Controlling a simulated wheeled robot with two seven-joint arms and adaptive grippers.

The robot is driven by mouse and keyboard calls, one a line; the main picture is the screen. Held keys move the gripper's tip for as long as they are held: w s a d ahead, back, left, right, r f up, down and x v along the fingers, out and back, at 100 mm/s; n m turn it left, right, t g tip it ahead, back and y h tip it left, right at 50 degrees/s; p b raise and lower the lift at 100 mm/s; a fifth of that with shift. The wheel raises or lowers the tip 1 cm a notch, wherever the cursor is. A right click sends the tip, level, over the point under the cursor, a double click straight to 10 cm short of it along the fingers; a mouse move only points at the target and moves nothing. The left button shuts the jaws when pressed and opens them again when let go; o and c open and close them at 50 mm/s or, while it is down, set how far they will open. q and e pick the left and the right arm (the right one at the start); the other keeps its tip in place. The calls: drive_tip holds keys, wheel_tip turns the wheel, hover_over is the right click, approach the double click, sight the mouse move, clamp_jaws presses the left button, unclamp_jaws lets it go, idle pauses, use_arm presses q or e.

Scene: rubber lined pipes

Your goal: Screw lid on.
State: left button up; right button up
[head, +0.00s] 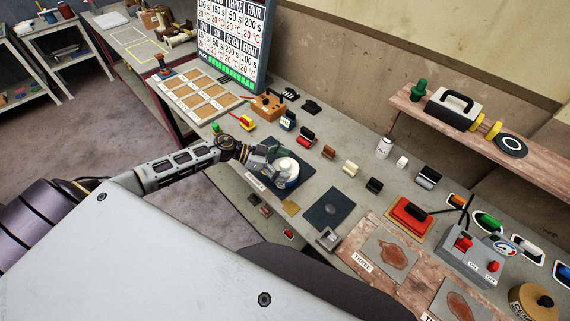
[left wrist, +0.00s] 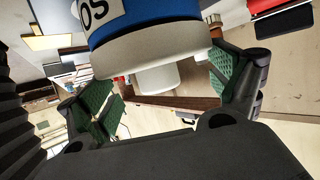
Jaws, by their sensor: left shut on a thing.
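My left gripper (head: 268,156) reaches in over the bench and is shut on a round white and blue container (head: 287,172), which sits over a dark square mat. In the left wrist view the container (left wrist: 150,45) shows large, with a blue body, part of a lettered label and a broad whitish rim. The green-padded fingers of my left gripper (left wrist: 165,92) stand on either side below the rim. A smaller white part (left wrist: 158,79) shows between them. I cannot tell whether this part is a lid. My right gripper is not in view.
A second dark mat (head: 328,207) lies to the right. A white bottle (head: 384,147) and a small white cap-like piece (head: 402,162) stand farther back. Several coloured clips and blocks dot the bench. A red-buttoned control box (head: 470,260) stands at the right.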

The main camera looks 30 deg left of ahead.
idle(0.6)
use_arm(q)
drive_tip(key=shift+p, duration=0.45)
idle(0.7)
drive_tip(key=shift+f, duration=0.1)
drive_tip(key=shift+m+h+b, duration=0.3)
drive_tip(key=shift+b, duration=0.1)
drive_tip(key=shift+m+g+h+b, duration=0.3)
drive_tip(key=shift+m+g+b, duration=0.8)
drive_tip(key=shift+g+b, duration=0.45)
